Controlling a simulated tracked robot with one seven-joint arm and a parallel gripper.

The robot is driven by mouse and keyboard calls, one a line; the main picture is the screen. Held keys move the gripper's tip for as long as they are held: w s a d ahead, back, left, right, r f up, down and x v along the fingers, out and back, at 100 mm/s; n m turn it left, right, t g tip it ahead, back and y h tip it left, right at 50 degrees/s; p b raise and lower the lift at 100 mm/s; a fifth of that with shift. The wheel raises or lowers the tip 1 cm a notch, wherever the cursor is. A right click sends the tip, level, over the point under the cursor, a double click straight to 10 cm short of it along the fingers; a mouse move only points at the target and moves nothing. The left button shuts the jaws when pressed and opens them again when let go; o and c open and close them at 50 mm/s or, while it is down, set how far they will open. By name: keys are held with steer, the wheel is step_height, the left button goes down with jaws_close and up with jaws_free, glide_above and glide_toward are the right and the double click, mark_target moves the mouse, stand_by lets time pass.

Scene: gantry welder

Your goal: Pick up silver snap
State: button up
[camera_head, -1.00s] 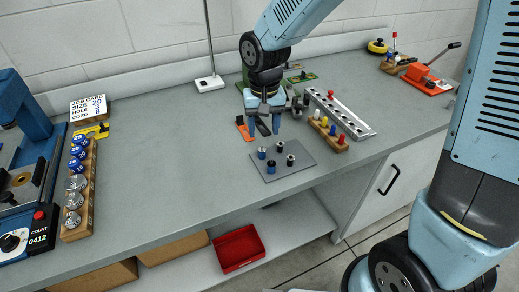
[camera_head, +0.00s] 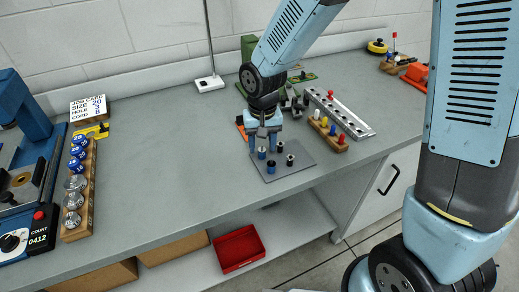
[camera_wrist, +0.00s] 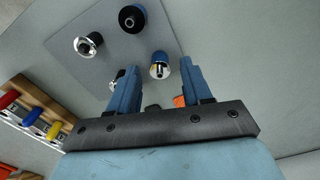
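A grey plate (camera_head: 300,168) on the bench carries several small snap pieces. In the wrist view, one piece has a bright silver top and blue body (camera_wrist: 160,65), and it shows between my fingertips. Another has a black top on a silver base (camera_wrist: 88,44); it is the right piece in the head view (camera_head: 290,160). A third is black and blue (camera_wrist: 132,19), nearest the plate's front edge (camera_head: 271,165). I cannot tell for sure which is the silver snap. My gripper (camera_head: 263,147) is open and empty, pointing down over the plate's left rear part. A finger may hide another piece.
A wooden block with coloured pegs (camera_head: 328,132) and a metal rail (camera_head: 345,117) stand right of the plate. An orange item (camera_head: 240,123) lies behind my gripper. The bench left of the plate is clear up to a wooden rack of discs (camera_head: 83,215).

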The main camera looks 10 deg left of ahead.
jaws_close()
stand_by(0.3)
